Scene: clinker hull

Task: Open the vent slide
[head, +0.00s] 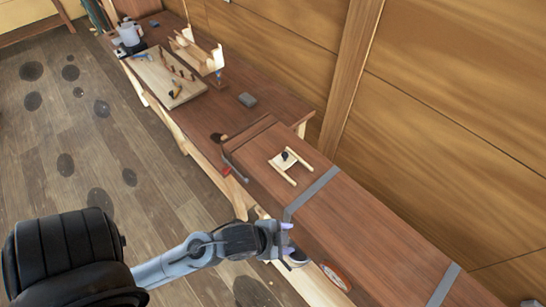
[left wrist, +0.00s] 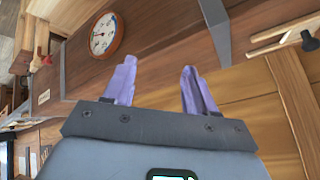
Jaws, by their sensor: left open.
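The vent slide (head: 283,163) is a small pale panel with a black knob (head: 285,155), set between two light wooden rails on the brown box top. It sits toward the upper-left end of the rails. In the left wrist view the knob (left wrist: 309,41) and part of the rails show at the top right. My left gripper (head: 288,238) is open and empty, near the front edge of the box, apart from the slide. Its two purple fingers (left wrist: 160,68) stand spread in the left wrist view. My right gripper is not in view.
A round dial (head: 336,275) is on the box's front side; it also shows in the left wrist view (left wrist: 103,35). Grey straps (head: 313,193) cross the box. A wooden wall (head: 450,100) stands behind.

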